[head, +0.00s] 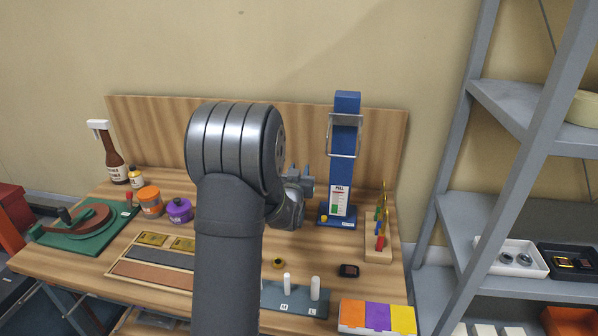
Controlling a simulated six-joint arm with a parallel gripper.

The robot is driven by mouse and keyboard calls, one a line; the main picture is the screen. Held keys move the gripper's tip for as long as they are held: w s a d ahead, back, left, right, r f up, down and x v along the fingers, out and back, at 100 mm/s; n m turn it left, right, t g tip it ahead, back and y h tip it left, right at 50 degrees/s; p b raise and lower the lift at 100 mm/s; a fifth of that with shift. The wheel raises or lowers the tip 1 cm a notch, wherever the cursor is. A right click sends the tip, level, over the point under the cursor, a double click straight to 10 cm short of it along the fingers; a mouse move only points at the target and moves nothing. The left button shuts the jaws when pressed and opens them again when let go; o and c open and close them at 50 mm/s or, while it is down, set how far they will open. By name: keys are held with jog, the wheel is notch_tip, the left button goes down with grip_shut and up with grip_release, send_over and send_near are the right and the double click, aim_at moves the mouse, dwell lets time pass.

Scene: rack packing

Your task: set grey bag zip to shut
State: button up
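I cannot make out a grey bag or a zip in the head view; my arm covers the middle of the bench and could hide it. My gripper (301,176) points away from the camera, left of the blue column stand, above the bench. It is partly hidden behind my wrist, and I cannot tell how far its fingers are apart or whether they hold anything.
The wooden bench (337,253) carries a blue column stand (341,150), a green-based device (88,229), orange (150,201) and purple (178,210) jars, a peg block (299,301) and a tricolour box (377,317). A grey shelf rack (519,110) stands at right.

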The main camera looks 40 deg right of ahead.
grip_shut()
jog(key=shift+s+d, duration=0.35)
jog(key=shift+s, duration=0.05)
jog(key=shift+o, duration=0.8)
grip_release()
jog(key=shift+a, duration=0.15)
jog(key=v, duration=1.7)
jog(key=shift+s+r, duration=0.1)
jog(key=shift+r, duration=0.05)
jog(key=x, duration=1.7)
jog(key=shift+w+a, duration=0.15)
jog(key=shift+w, duration=0.25)
